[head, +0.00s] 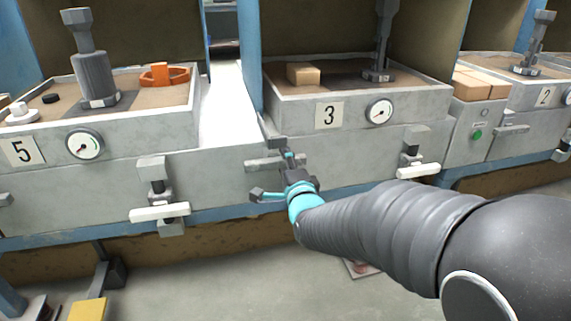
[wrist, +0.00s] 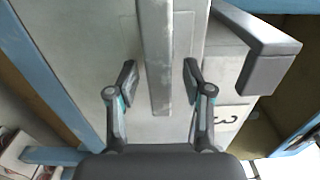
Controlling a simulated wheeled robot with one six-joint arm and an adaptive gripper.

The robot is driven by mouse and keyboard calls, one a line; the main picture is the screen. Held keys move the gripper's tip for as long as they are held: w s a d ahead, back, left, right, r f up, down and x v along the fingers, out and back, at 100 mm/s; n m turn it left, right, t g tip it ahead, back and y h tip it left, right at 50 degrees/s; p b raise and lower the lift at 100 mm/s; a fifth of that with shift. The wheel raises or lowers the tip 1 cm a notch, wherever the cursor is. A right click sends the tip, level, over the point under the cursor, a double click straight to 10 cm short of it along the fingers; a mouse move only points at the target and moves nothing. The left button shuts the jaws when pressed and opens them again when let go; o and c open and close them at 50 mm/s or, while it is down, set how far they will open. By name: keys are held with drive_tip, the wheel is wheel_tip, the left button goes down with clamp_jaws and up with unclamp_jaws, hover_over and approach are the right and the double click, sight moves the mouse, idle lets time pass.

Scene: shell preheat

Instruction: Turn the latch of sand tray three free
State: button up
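Sand tray three (head: 355,145) is a grey box with a number 3 plate and a dial. A flat grey horizontal bar (head: 262,163), perhaps its latch, is on the left of its front. In the wrist view, the bar (wrist: 158,60) runs between the two fingers of my gripper (wrist: 159,80). My gripper is open, with a gap showing on each side of the bar. In the head view, my gripper (head: 287,162) partly hides the bar's right part. A bracket with a white lever (head: 418,171) is on the right of the same front.
A grey arm-like piece (wrist: 265,45) juts out close to the right finger in the wrist view. Tray five (head: 120,140) with its white lever (head: 160,212) stands left, and tray two (head: 540,100) right. The floor (head: 220,285) in front is mostly clear.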

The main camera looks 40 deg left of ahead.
drive_tip(key=v, duration=1.2)
idle(0.4)
